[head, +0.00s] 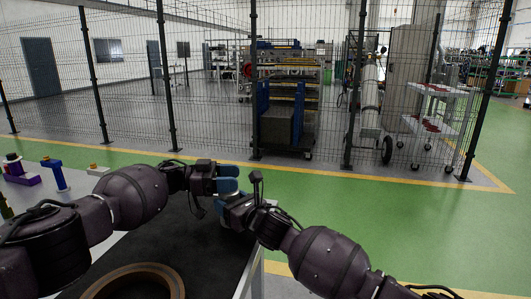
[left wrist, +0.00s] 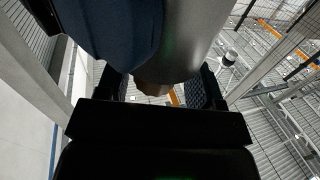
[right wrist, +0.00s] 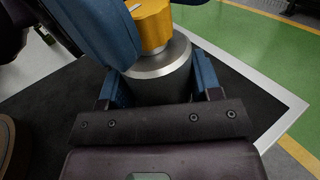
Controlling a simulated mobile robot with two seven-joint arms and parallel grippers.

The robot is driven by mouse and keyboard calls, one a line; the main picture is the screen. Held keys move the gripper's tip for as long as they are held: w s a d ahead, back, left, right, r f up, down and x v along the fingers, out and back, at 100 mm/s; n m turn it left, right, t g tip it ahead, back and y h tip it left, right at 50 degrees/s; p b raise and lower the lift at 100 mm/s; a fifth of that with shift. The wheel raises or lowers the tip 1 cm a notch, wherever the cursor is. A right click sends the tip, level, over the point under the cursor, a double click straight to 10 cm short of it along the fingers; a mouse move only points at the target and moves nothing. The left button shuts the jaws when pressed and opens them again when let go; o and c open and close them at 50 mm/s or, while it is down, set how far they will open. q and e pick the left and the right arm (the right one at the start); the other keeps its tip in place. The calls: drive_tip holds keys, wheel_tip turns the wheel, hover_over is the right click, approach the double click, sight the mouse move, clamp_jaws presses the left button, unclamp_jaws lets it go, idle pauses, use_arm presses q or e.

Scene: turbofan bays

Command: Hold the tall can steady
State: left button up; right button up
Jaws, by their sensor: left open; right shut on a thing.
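The tall can (right wrist: 158,82) is a grey metal cylinder with a yellow faceted piece (right wrist: 152,25) at its top, standing over the black mat in the right wrist view. My right gripper (right wrist: 162,84) is shut on its body, one blue finger on each side. My left gripper (head: 228,179) is open, just above my right gripper (head: 238,203) in the head view. A large blue finger beside the yellow piece in the right wrist view looks like my left one. A silver curved surface (left wrist: 190,40) fills the left wrist view close up. The grippers mostly hide the can in the head view.
A brown ring (head: 172,278) lies on the black mat (head: 207,255) near the front. A purple block (head: 22,179) and a blue post with a yellow top (head: 60,178) stand at the far left. Green floor and a wire fence lie beyond the table.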

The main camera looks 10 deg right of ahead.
use_arm(q)
drive_tip(key=shift+s+f+n+t, duration=0.25)
drive_tip(key=shift+n+t, duration=0.45)
